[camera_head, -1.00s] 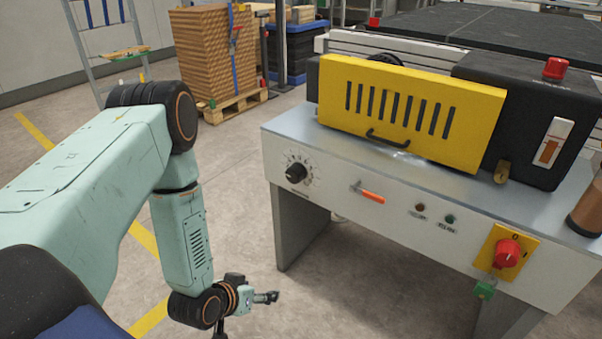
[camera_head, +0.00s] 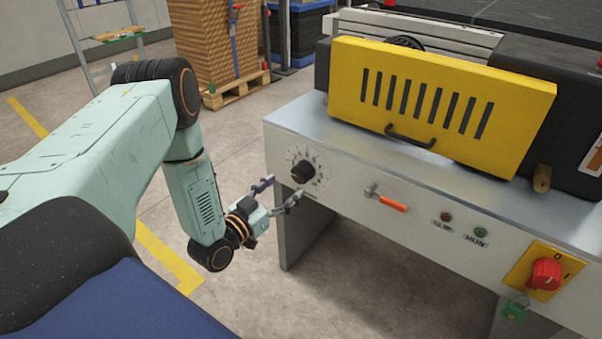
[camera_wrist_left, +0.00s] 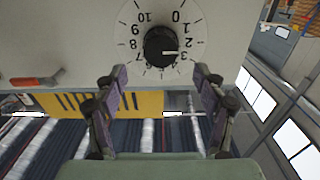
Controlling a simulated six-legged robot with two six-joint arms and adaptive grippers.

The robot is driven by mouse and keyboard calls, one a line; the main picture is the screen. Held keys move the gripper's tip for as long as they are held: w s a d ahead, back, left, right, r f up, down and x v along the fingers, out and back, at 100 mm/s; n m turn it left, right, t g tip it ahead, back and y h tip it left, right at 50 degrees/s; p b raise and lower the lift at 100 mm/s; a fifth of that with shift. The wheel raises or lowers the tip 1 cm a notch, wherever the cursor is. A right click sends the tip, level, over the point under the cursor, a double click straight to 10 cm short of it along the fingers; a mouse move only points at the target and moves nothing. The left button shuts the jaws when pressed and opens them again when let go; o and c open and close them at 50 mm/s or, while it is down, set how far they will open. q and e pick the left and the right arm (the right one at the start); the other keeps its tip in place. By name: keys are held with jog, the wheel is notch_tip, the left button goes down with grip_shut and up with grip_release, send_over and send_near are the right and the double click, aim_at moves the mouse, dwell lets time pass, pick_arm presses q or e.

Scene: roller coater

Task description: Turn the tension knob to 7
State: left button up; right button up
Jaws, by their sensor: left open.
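The black tension knob (camera_head: 303,172) sits on a round white numbered dial at the left end of the machine's front panel. In the left wrist view the knob (camera_wrist_left: 160,45) is seen face on, with its white pointer mark near the 2 and 3. Part of the scale shows there, including 7 to 10 on the left. My left gripper (camera_head: 281,190) is open and empty, just left of and slightly below the knob in the head view. In the wrist view its fingers (camera_wrist_left: 160,88) are spread below the knob, apart from it. My right gripper is not in view.
An orange-handled lever (camera_head: 388,201) is right of the dial. A yellow slotted guard (camera_head: 430,100) stands above. Open floor lies left of the machine.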

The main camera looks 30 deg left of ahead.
aim_at(298, 177)
pick_arm(q)
jog(key=w, duration=0.1)
jog(key=w+b, duration=0.1)
jog(key=w, duration=0.1)
jog(key=w+b, duration=0.1)
jog(key=w, duration=0.1)
jog(key=shift+w+d+f, duration=0.15)
jog(key=shift+d+f, duration=0.05)
jog(key=shift+f, duration=0.15)
jog(key=shift+w+d+r, duration=0.1)
jog(key=shift+w, duration=0.2)
jog(key=shift+w+b, duration=0.35)
jog(key=shift+w, duration=0.25)
jog(key=shift+s, duration=0.1)
jog(key=shift+c, duration=0.8)
jog(key=c, duration=1)
